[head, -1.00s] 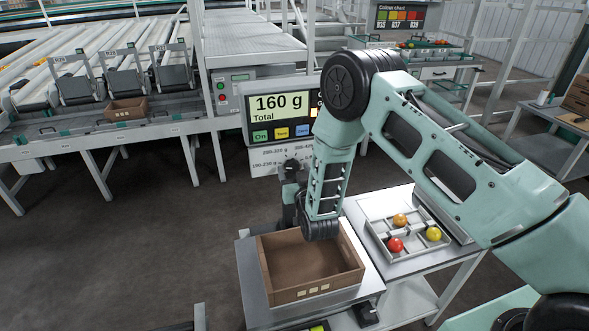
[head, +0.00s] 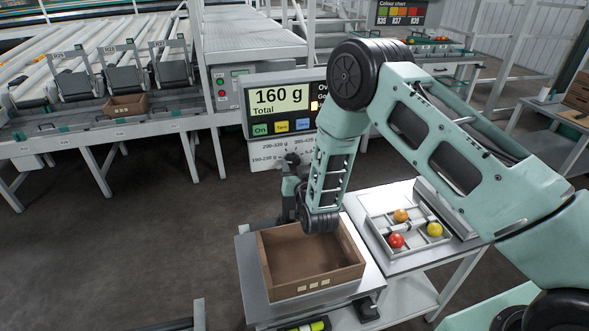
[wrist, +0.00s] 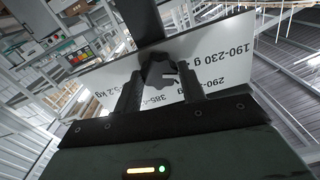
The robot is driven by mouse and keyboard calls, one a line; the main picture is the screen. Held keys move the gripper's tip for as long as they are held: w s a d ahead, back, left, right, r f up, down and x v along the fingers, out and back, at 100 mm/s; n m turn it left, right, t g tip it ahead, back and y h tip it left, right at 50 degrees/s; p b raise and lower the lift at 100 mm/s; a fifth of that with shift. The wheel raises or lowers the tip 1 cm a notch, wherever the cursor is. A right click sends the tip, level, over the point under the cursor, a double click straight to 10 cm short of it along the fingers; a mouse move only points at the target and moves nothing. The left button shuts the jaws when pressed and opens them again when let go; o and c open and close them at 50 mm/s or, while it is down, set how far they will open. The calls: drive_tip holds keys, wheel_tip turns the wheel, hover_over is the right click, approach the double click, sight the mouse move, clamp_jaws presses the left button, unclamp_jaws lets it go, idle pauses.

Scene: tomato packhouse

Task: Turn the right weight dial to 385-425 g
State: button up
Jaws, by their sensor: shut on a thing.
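The weight dial (wrist: 158,70) is a dark lobed knob on a white label panel (wrist: 215,62). The panel appears upside down in the wrist view, with 190-230 g readable and labels starting 290 and 385 partly covered. My gripper (wrist: 160,84) is shut on the dial, with one dark finger on each side. In the head view my gripper (head: 291,162) is in front of the panel (head: 262,154) and hides most of the dial. I cannot tell which label the dial points to.
A display (head: 279,108) above the panel reads 160 g Total. A brown crate (head: 315,285) stands on the scale platform below my arm. A divided tray (head: 378,222) with red, orange and yellow tomatoes is on the table to the right.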

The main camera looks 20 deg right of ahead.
drive_tip(key=m+b, duration=0.4)
drive_tip(key=b, duration=0.1)
drive_tip(key=shift+f, duration=0.3)
drive_tip(key=m+b, duration=0.5)
drive_tip(key=shift+d+m+b, duration=0.1)
drive_tip(key=shift+m+b, duration=0.2)
drive_tip(key=shift+b, duration=0.1)
drive_tip(key=m+b, duration=0.4)
drive_tip(key=shift+m, duration=0.3)
drive_tip(key=m+b, duration=0.3)
drive_tip(key=m, duration=0.1)
drive_tip(key=shift+r, duration=0.15)
drive_tip(key=shift+m+b, duration=0.3)
drive_tip(key=shift+b, duration=0.05)
drive_tip(key=o, duration=1)
drive_tip(key=shift+r, duration=0.1)
